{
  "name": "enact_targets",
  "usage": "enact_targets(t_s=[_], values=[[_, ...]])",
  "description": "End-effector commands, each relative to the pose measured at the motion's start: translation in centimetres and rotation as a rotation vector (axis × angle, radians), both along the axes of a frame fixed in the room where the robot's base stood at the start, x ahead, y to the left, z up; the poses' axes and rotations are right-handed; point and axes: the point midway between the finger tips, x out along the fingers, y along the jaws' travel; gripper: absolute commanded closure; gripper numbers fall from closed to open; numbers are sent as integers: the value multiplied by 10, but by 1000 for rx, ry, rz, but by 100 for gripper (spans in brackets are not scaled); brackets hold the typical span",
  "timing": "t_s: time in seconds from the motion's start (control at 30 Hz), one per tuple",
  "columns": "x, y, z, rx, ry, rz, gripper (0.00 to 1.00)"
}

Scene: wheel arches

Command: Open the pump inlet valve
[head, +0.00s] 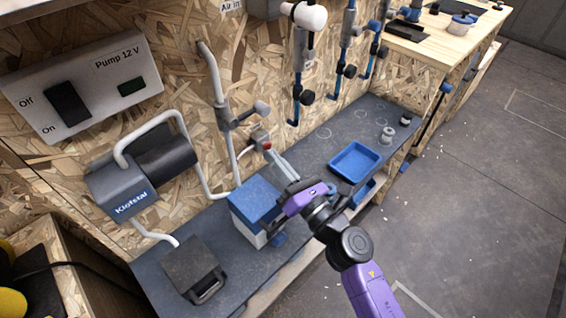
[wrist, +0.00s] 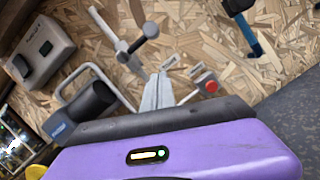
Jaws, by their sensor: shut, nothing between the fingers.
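A grey valve body (head: 226,117) sits on the upright white pipe beside the pump, with a round-ended grey handle (head: 260,108) sticking out to the right. In the wrist view the handle (wrist: 150,30) shows above my fingertips. The pump (head: 122,190), marked Klofstal, has a black motor and joins this pipe through a bent white tube. My gripper (head: 269,152) is shut and empty, its grey fingers pointing at the wall below and right of the handle, apart from it in the picture. In the wrist view the shut fingers (wrist: 160,76) stand upright.
A red button (head: 267,146) is on the wall close to my fingertips. A pump switch panel (head: 83,80) with Off and On marks is at upper left. A blue-lidded box (head: 256,201) and a blue tray (head: 355,162) stand on the bench. Blue-ended pipes (head: 300,95) hang to the right.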

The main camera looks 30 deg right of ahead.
Motion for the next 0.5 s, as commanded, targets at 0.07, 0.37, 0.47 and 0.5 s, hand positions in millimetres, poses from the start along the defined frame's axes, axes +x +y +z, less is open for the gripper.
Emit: enact_targets(t_s=[0.07,0.37,0.47,0.5], values=[[17,3,7,1,-2,0,100],[53,4,32,2,0,-1,100],[54,-1,40,1,0,-2,100],[54,-2,42,3,1,-2,100]])
